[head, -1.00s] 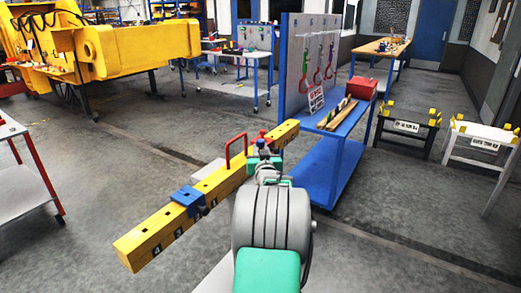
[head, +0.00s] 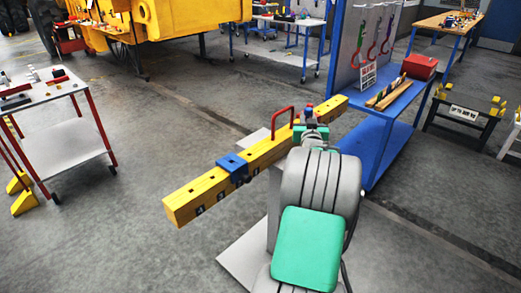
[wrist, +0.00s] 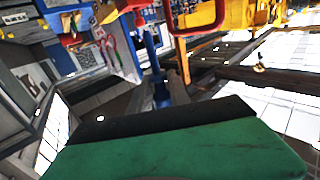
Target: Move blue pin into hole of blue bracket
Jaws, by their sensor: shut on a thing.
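The blue bracket (head: 233,167) sits as a saddle on a long yellow beam (head: 195,197) with dark holes along its top. My gripper (head: 308,128) is over the far part of the beam, beyond the bracket and beside a red handle (head: 285,122). In the wrist view, a green jaw pad (wrist: 180,150) fills the bottom. A blue upright rod (wrist: 155,70), which looks like the blue pin, shows just beyond it. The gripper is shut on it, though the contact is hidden. In the head view, my arm hides most of the grip. The bracket's hole is too small to make out.
A blue cart (head: 385,110) with a red box (head: 420,66) stands close beyond the beam's far end. A red-legged cart (head: 85,120) is at left. A yellow casting (head: 180,15) stands at the back. Open floor lies left of the beam.

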